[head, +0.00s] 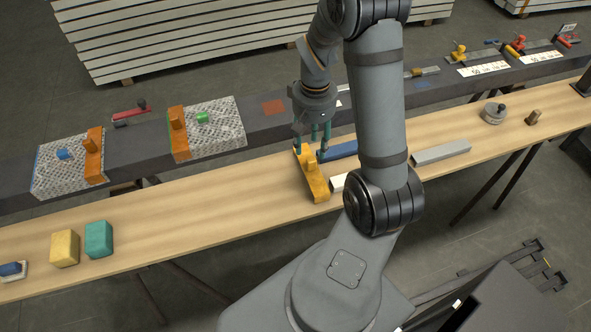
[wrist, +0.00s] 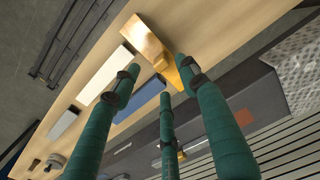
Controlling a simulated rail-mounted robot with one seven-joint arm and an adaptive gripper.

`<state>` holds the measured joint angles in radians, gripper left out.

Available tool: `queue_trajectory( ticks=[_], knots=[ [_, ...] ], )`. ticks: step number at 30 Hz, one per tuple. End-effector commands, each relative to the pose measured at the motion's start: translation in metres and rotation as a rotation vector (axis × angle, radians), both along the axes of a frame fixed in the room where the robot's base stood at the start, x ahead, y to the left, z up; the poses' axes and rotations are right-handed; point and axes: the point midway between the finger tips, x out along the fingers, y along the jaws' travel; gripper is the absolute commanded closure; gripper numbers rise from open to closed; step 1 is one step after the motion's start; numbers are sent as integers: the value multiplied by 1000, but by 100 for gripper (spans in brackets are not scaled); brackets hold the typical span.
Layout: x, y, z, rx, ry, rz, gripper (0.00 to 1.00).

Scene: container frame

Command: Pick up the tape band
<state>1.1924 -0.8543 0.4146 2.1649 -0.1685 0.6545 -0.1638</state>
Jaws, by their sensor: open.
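An orange-yellow tool (head: 313,178) with a long flat body and a raised part at its far end lies on the wooden table. It may be the tape band; I cannot tell for sure. My gripper (head: 310,148) is over its far end, with teal fingers pointing down around the raised part. In the wrist view the fingers of my gripper (wrist: 160,78) are spread, and the orange-yellow tool (wrist: 147,38) shows just beyond and between their tips. Nothing is seen clamped. Whether the fingers touch it is unclear.
A blue bar (head: 342,149), a white bar (head: 338,184) and a grey bar (head: 441,153) lie close by to the right. A round grey piece (head: 494,114) stands farther right. Yellow (head: 65,248) and teal (head: 98,239) blocks stand left. The table between is clear.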

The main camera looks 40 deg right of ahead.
Motion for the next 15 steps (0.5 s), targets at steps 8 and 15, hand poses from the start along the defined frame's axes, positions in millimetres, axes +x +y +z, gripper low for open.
queue_trajectory(
  ticks=[8, 15],
  knots=[
    [0, 0, -40, 1, 3, 9, 56],
    [3, -2, -55, 1, 2, 8, 56]
  ],
)
